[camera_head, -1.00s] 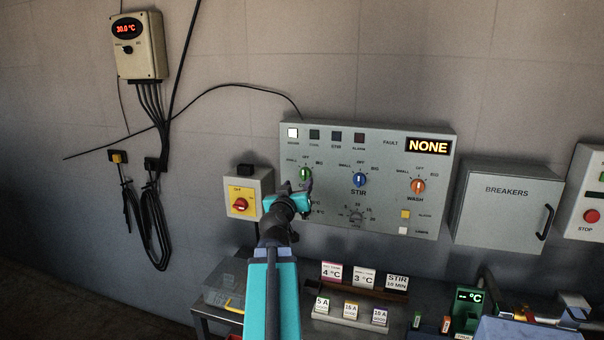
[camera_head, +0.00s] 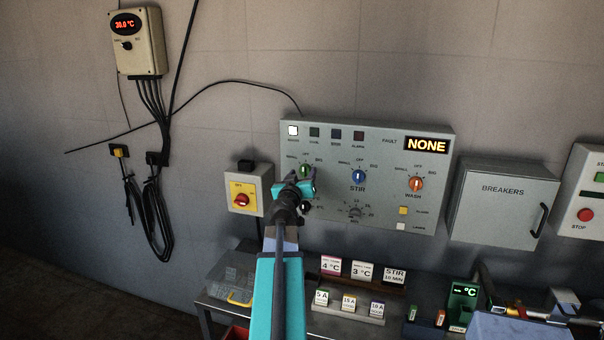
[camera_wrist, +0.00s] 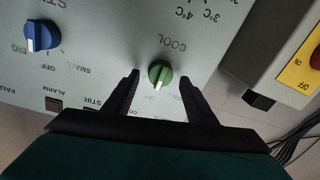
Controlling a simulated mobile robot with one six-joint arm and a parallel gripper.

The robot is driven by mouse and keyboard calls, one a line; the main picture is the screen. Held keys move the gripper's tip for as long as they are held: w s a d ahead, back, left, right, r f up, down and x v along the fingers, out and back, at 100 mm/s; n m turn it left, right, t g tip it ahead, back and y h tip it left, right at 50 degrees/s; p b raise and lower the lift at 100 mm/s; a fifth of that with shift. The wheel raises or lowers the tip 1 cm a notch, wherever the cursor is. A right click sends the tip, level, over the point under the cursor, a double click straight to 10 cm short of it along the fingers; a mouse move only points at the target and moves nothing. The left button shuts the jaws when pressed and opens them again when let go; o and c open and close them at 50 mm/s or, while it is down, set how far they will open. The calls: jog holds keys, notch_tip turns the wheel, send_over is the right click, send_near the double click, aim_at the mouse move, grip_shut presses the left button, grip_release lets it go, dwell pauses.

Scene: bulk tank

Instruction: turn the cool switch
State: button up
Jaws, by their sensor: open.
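The cool switch is a green knob (camera_wrist: 160,75) on the grey control panel (camera_head: 380,150). In the wrist view it sits under the word COOL, which appears upside down. My gripper (camera_wrist: 160,90) is open, with one black finger on each side of the knob and a gap to both. I cannot tell how deep the fingers reach over it. In the head view the green knob (camera_head: 305,170) shows just above my gripper (camera_head: 302,182), which covers part of the panel below it.
The blue STIR knob (camera_head: 359,177) and the orange WASH knob (camera_head: 416,184) are to the right. Label cards (camera_head: 362,272) stand on the bench below. The fault display (camera_head: 428,145) reads NONE.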

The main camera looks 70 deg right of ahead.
jog(key=shift+w+d, duration=0.1)
jog(key=shift+d, duration=0.6)
jog(key=c, duration=1)
jog(key=shift+a+f, duration=0.1)
jog(key=shift+a, duration=0.35)
jog(key=shift+c, duration=0.3)
jog(key=shift+d+r, duration=0.2)
jog(key=shift+r, duration=0.1)
jog(key=shift+d, duration=0.1)
